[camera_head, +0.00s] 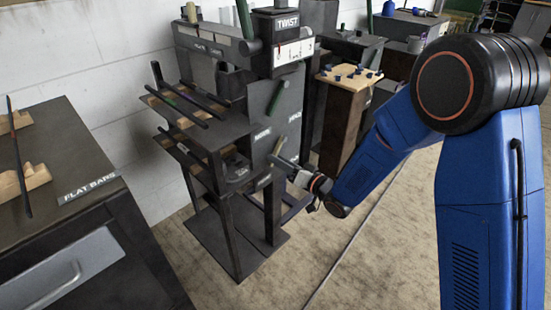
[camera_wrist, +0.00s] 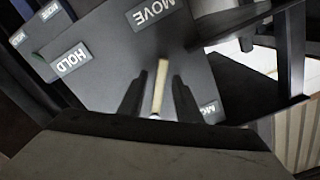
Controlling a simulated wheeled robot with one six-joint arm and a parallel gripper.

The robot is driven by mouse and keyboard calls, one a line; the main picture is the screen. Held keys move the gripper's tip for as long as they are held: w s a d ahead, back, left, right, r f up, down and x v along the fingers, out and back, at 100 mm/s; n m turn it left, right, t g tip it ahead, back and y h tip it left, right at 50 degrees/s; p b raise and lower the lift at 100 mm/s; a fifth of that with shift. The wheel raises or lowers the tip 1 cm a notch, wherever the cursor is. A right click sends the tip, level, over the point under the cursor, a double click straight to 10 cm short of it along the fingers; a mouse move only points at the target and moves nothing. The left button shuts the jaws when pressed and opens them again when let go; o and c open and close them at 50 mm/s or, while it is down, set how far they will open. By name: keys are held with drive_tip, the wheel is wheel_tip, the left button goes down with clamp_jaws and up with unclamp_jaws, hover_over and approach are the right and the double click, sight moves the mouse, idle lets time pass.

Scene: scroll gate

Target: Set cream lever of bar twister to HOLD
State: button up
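The bar twister (camera_head: 238,128) is a dark grey machine on a stand in the head view, with a TWIST sign on top. In the wrist view its dark panel (camera_wrist: 110,35) fills the upper part. The cream lever (camera_wrist: 160,88) stands out between my two black fingers, with a gap on each side. A HOLD label (camera_wrist: 71,60) is to its upper left and a MOVE label (camera_wrist: 152,12) above it. My gripper (camera_wrist: 160,76) is open around the lever.
Another label (camera_wrist: 209,112) is partly hidden beside the right finger. Dark bars (camera_head: 180,104) jut from the machine's left side. A FLAT BARS cabinet (camera_head: 90,188) stands at left, and a wooden-topped stand (camera_head: 348,77) behind my arm. The floor in front is clear.

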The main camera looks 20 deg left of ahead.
clamp_jaws()
drive_tip(key=w+n, duration=0.1)
drive_tip(key=n, duration=0.2)
drive_tip(key=w+d+n, duration=0.1)
drive_tip(key=w+n, duration=0.1)
drive_tip(key=n, duration=0.1)
drive_tip(key=w+d+f+n, duration=0.1)
drive_tip(key=w+n, duration=0.1)
drive_tip(key=n, duration=0.1)
drive_tip(key=shift+w+d+n, duration=0.15)
drive_tip(key=shift+w+n, duration=0.05)
drive_tip(key=shift+n, duration=0.1)
drive_tip(key=shift+w+d+r+n, duration=0.15)
drive_tip(key=shift+w+n, duration=0.25)
drive_tip(key=shift+n, duration=0.35)
drive_tip(key=shift+w+d+r+n, duration=0.2)
drive_tip(key=shift+w+n, duration=0.15)
drive_tip(key=shift+n, duration=0.45)
drive_tip(key=shift+w+d+r+n, duration=0.15)
drive_tip(key=shift+w+n, duration=0.25)
drive_tip(key=shift+n, duration=0.35)
